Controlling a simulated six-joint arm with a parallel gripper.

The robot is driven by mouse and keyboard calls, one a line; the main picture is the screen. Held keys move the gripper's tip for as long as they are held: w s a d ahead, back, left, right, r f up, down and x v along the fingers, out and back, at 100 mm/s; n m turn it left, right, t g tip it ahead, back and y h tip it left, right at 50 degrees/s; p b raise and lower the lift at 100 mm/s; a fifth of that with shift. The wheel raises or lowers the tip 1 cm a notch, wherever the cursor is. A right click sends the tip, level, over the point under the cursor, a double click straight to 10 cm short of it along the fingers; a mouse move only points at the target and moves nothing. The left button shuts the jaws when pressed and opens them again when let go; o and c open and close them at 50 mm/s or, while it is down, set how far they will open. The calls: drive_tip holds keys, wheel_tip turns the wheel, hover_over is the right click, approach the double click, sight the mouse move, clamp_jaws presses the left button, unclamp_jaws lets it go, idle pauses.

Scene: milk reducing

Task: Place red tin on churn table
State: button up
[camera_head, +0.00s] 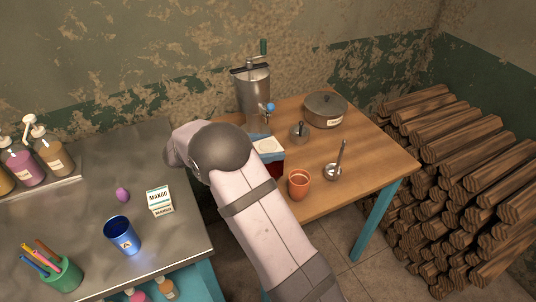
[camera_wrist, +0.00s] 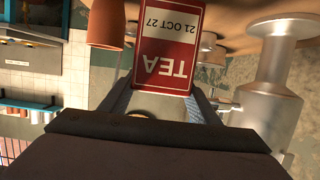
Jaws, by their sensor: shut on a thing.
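In the head view my arm covers most of the gripper, and part of the red tin (camera_head: 274,160) shows beside my wrist, over the wooden churn table (camera_head: 375,160). The metal churn (camera_head: 252,92) stands at the table's back left. I cannot tell whether the tin touches the tabletop.
A metal counter (camera_head: 85,215) at left holds a blue cup (camera_head: 122,235) and a mango carton (camera_head: 160,199). The table's right end looks clear.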

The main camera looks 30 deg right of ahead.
drive_tip(key=shift+f, duration=1.5)
drive_tip(key=shift+f, duration=0.15)
drive_tip(key=o, duration=1.6)
drive_tip(key=shift+r, duration=0.2)
drive_tip(key=shift+b+v, duration=0.6)
drive_tip(key=shift+v, duration=3.15)
